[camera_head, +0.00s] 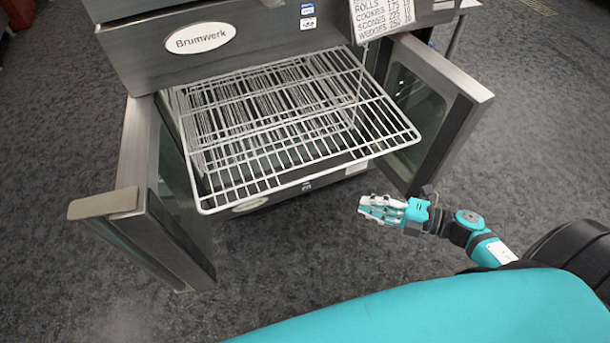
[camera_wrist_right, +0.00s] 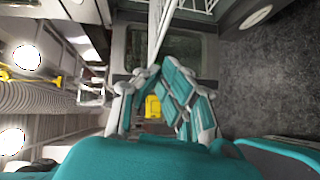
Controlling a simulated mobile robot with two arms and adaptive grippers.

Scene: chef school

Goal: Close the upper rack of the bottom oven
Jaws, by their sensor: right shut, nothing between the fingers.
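The bottom oven (camera_head: 250,207) stands with both of its glass doors swung open, the left door (camera_head: 170,225) and the right door (camera_head: 450,85). Its upper rack (camera_head: 400,120), a white wire grid, is pulled out level between the doors. More wire racks show below it, further inside. My right gripper (camera_head: 372,209) is in front of the oven, right of the rack's front edge and apart from it. It is shut and empty. In the right wrist view the gripper's fingers (camera_wrist_right: 165,90) point toward the oven, with the rack's wires (camera_wrist_right: 185,8) at the top. My left gripper is not in view.
A steel front with a Brumwerk label (camera_head: 200,38) sits above the rack. A price sign (camera_head: 380,15) hangs at the upper right. The open doors flank the rack on both sides. Dark carpeted floor (camera_head: 545,110) is clear to the right and at the front left.

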